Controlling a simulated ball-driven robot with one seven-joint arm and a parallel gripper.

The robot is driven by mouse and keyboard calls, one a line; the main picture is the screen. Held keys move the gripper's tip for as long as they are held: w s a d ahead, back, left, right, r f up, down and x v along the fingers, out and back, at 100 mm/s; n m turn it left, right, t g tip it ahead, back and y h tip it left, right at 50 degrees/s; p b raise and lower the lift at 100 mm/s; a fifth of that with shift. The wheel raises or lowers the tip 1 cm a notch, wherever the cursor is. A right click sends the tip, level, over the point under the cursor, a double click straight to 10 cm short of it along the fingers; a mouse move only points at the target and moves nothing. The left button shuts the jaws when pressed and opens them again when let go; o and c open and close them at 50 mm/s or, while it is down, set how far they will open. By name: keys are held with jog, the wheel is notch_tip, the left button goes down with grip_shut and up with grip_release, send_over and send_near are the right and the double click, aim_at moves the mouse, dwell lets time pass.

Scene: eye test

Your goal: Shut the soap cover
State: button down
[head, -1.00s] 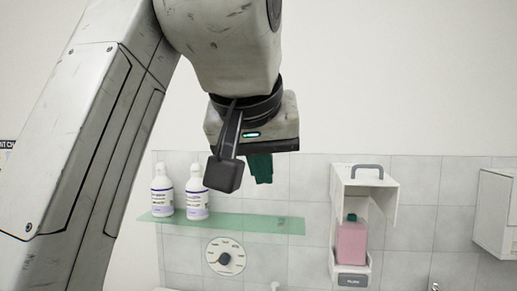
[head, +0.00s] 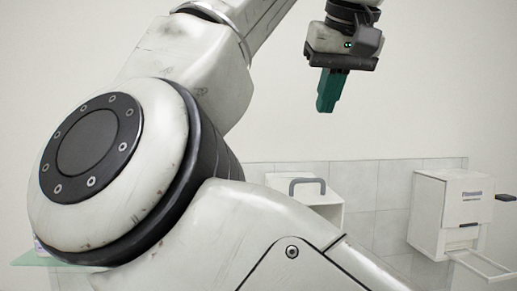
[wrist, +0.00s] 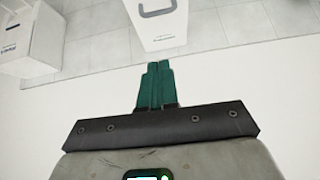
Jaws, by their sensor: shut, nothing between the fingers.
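The soap dispenser is a white box on the tiled wall. In the head view its cover (head: 318,196), with a grey handle on top, shows at centre right, and my arm hides the part below, including the pink bottle. My gripper (head: 326,108) has green fingers that are shut and empty. It hangs above the cover in the picture, apart from it. In the wrist view the cover (wrist: 163,30) with its grey handle lies just past the tips of my gripper (wrist: 153,65), with a visible gap. The cover's exact angle is hard to tell now.
A white wall dispenser (head: 452,205) with a protruding white frame stands at the right; it also shows at left in the wrist view (wrist: 28,42). A green glass shelf (head: 50,259) is mostly behind my arm. The wall above the tiles is bare.

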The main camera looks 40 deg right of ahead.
jog(key=p+x, duration=0.1)
jog(key=x, duration=0.3)
jog(key=p+x, duration=0.1)
jog(key=x, duration=0.3)
jog(key=s+a+f+p+x, duration=0.1)
jog(key=x, duration=0.3)
jog(key=shift+s, duration=0.15)
jog(key=shift+f, duration=0.65)
